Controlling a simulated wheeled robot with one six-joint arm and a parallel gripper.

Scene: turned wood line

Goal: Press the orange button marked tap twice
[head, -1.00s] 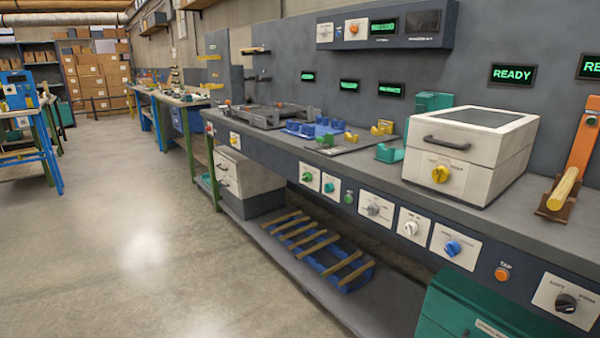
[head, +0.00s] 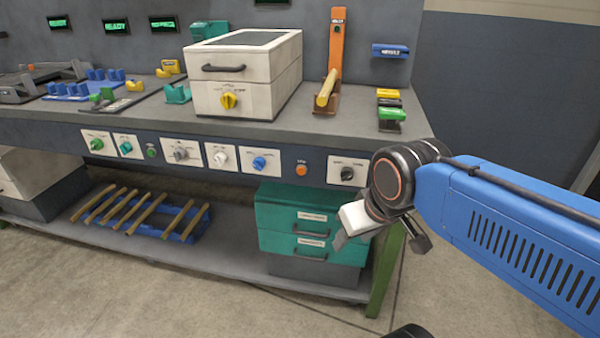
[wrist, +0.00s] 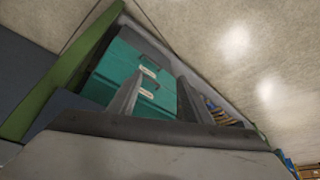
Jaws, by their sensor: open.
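The orange button (head: 301,170) is a small round knob on the dark front panel of the bench, between the blue dial and the black dial. Its label above is too small to read in the head view now. My gripper (head: 340,243) is in front of the bench, below and to the right of the button and apart from it. In the wrist view my gripper (wrist: 157,100) shows two spread fingers with nothing between them. The orange button does not show clearly in the wrist view.
Dials for blue (head: 260,163) and black (head: 347,173) flank the button. A teal drawer unit (head: 300,222) stands on the lower shelf, behind my gripper. A white box with a yellow knob (head: 228,101) sits on the bench (head: 150,112). The floor in front is clear.

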